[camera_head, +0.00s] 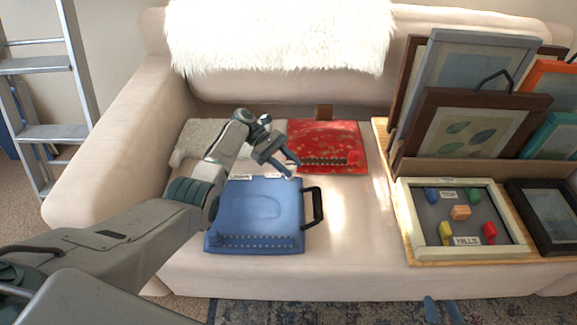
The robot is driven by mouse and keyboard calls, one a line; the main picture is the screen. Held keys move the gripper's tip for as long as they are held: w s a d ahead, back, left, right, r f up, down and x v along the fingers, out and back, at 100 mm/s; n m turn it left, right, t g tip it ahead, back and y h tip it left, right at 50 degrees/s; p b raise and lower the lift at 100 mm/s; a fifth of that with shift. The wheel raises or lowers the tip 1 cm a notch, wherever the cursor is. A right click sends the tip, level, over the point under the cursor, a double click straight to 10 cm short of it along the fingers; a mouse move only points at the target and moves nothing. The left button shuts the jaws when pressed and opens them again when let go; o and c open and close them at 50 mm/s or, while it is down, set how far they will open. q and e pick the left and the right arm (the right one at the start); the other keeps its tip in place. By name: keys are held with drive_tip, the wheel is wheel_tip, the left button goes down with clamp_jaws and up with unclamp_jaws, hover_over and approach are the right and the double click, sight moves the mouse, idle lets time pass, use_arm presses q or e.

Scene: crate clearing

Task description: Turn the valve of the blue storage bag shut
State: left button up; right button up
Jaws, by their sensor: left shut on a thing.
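The blue storage bag (262,207) lies flat on the sofa seat, with a ridged strip along its near edge and small white labels at its far edge. A black handle (313,206) is on its right side. My left gripper (288,167) reaches over the bag's far right corner, by the labels. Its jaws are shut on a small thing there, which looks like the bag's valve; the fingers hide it.
A red patterned bag (326,148) lies just behind the blue one. A wooden board (389,155) on the right holds leaning frames and a shallow framed tray (412,222) with small coloured blocks. A stepladder (48,132) stands far left. The seat between bag and board is clear.

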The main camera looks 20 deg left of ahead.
use_arm(q)
drive_tip(key=shift+f, duration=0.1)
use_arm(e)
drive_tip(key=shift+w+r, duration=0.3)
use_arm(q)
drive_tip(key=o, duration=1)
